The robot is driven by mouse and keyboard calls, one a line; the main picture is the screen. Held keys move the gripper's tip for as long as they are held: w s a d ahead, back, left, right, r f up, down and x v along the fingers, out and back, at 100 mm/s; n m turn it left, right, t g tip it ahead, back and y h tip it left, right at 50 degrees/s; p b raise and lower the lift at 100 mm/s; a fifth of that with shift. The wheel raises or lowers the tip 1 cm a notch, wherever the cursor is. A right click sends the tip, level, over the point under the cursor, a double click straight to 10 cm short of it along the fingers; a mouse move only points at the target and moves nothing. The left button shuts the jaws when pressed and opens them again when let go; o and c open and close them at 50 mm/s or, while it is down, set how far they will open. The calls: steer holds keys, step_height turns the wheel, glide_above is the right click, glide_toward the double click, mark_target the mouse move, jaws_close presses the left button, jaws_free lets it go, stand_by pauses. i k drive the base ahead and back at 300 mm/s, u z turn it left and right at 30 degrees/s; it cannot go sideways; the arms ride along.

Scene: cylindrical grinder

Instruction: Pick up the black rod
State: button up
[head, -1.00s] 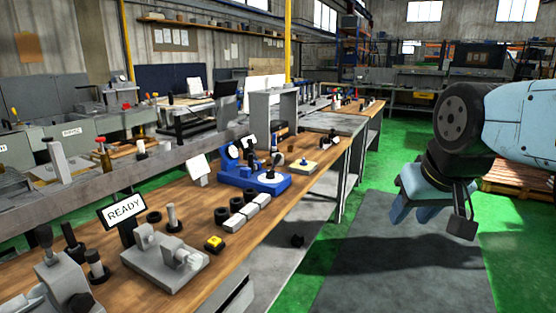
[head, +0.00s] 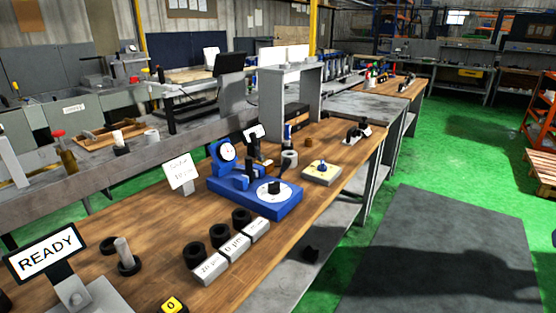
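I cannot clearly single out the black rod. A dark upright piece (head: 253,146) stands behind the blue gauge stand (head: 272,203) on the wooden bench, too small to tell if it is a rod. The stand has a round white dial and a white disc with a black knob. A grey pin (head: 123,251) stands in a black ring at the lower left. My gripper is out of view; only a shadow lies on the dark floor mat at the right.
The wooden bench (head: 150,216) also bears a READY sign (head: 44,252), several grey blocks (head: 234,248) with black rings behind them, a yellow button box (head: 172,306) and a cream block with a blue knob (head: 322,172). Green floor (head: 400,150) lies open beyond the dark mat (head: 445,240).

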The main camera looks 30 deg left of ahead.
mark_target(248, 159)
steer(key=u, duration=0.3)
steer(key=i, duration=0.8)
steer(key=u, duration=0.75)
steer(key=k, duration=0.75)
steer(key=u, duration=0.15)
steer(key=i, duration=1.3)
steer(key=z, duration=0.1)
